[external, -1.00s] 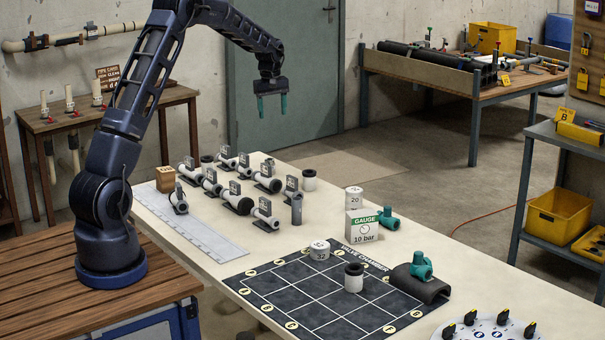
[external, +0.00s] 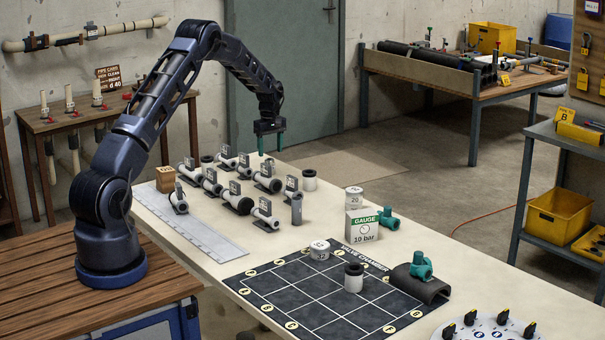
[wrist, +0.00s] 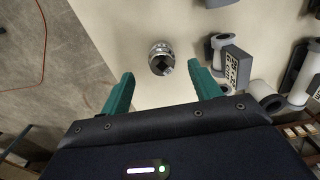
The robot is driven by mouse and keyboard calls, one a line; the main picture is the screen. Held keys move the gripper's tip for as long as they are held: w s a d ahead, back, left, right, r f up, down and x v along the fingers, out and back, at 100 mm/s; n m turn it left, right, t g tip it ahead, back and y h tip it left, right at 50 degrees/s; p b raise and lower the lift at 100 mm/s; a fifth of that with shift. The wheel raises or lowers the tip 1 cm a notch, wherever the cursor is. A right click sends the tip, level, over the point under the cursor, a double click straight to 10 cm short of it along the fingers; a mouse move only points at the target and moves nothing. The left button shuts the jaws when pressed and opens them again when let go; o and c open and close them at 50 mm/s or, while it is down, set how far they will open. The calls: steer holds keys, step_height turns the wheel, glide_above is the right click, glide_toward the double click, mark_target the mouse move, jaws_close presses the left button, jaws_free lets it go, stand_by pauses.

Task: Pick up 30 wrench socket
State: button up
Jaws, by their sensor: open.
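A round silver metal socket (wrist: 161,58) with a dark square hole stands on the pale tabletop in the wrist view. I cannot read a size on it. My gripper (wrist: 162,76) is open, its two teal fingers apart, with the socket centred just beyond the fingertips and apart from them. In the external view my gripper (external: 270,145) hangs fingers down over the far end of the long table (external: 215,262). The socket is not clearly visible there.
Several white pipe pieces with dark tag plates (external: 229,163) stand close to my gripper; some (wrist: 226,55) show right of the socket in the wrist view. The table edge is close by.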

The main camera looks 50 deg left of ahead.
mark_target(270, 160)
steer(key=shift+s+a+f, duration=0.1)
steer(key=shift+f, duration=2.95)
steer(key=c, duration=1.2)
